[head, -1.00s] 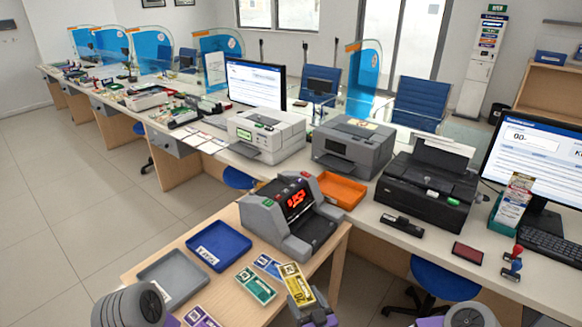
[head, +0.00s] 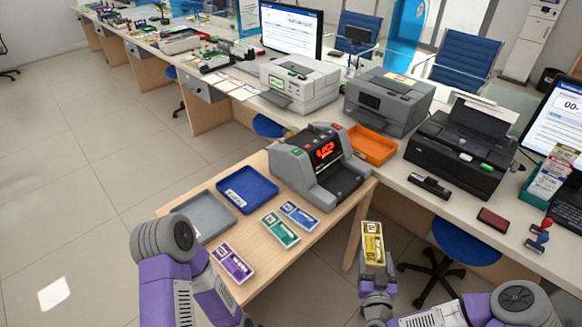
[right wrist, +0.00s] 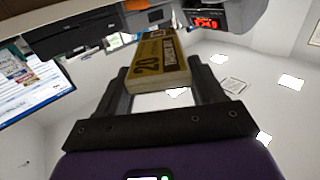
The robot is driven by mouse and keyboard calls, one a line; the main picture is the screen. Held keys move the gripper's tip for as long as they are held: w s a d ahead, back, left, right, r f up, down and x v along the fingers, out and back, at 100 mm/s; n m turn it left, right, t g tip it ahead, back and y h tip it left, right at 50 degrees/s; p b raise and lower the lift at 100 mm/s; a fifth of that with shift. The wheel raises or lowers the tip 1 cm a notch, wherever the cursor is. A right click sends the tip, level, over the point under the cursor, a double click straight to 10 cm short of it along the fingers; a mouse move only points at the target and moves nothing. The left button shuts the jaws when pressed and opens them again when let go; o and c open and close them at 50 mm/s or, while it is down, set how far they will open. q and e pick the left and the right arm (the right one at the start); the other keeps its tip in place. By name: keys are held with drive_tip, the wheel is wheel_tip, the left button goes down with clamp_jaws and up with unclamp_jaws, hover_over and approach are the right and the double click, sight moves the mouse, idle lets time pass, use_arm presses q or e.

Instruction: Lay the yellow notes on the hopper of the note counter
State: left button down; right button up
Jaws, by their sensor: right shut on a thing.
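The yellow notes (head: 373,240) are a banded bundle held in my right gripper (head: 376,268), beyond the right edge of the small wooden table. In the right wrist view the bundle (right wrist: 160,62) sits between the two fingers (right wrist: 160,82), its long side pointing away from the palm. The grey note counter (head: 292,172) stands on the table's far right part, up and left of the notes, with red digits lit and a dark sloping face (head: 346,182). The notes are apart from it. My left arm shows at the lower left, but its gripper does not.
On the table (head: 262,272) lie green notes (head: 280,229), blue notes (head: 299,215), purple notes (head: 233,262), a blue tray (head: 247,189) and a grey tray (head: 203,217). An orange tray (head: 372,146) and printers stand on the counter behind. A blue stool (head: 468,243) is right of the notes.

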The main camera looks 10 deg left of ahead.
drive_tip(key=w+a+n+g+y+b, duration=0.1)
drive_tip(key=w+a+n+g+y, duration=0.15)
drive_tip(key=a+n+y, duration=0.95)
wheel_tip(320, 180, up, 2)
drive_tip(key=r+m+g+y, duration=0.1)
drive_tip(key=m+g+y, duration=0.1)
drive_tip(key=g, duration=0.3)
hover_over(267, 266)
drive_tip(key=shift+f+t+b, duration=0.25)
drive_tip(key=shift+b, duration=0.1)
wheel_tip(267, 266, down, 10)
drive_tip(key=b, duration=0.3)
drive_tip(key=shift+b, duration=0.3)
drive_tip(key=shift+r, duration=0.15)
